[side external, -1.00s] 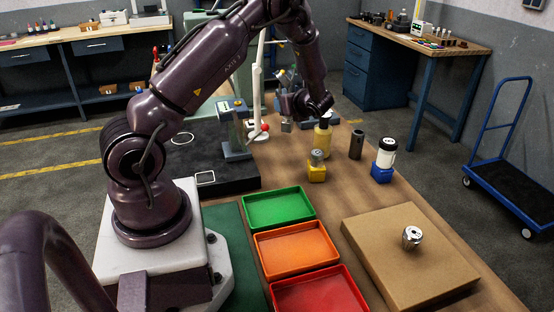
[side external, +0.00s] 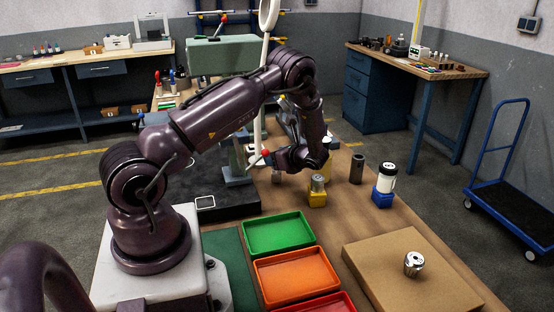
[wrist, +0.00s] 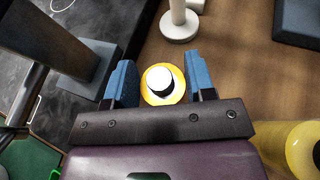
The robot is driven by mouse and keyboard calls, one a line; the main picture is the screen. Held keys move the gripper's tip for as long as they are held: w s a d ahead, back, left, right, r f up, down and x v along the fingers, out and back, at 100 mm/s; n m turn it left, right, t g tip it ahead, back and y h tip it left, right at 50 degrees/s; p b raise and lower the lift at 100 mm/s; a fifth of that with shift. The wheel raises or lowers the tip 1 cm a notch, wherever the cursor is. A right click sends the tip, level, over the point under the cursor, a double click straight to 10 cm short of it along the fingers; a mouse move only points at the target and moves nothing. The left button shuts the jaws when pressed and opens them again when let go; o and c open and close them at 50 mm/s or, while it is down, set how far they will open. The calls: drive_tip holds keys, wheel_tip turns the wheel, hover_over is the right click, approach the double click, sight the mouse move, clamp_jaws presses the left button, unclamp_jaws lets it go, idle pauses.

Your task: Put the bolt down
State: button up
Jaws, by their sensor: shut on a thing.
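My gripper (side external: 284,166) is low over the far part of the wooden table, left of the yellow block with the grey cylinder. In the wrist view its two blue fingers (wrist: 162,88) stand on either side of a small round piece (wrist: 160,80), which I take to be the bolt. It has a white top, a dark side and a yellow round part around its base. The gripper is shut on it. In the side view the gripper largely hides the bolt, and I cannot tell whether it touches the table.
A white stand base (wrist: 180,25) is close by. Green (side external: 278,233) and orange (side external: 292,276) trays and a cardboard box (side external: 385,255) lie nearer the camera.

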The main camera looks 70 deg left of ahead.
drive_tip(key=shift+f, duration=0.4)
drive_tip(key=o, duration=1.2)
drive_tip(key=shift+f, duration=0.2)
drive_tip(key=shift+r, duration=0.15)
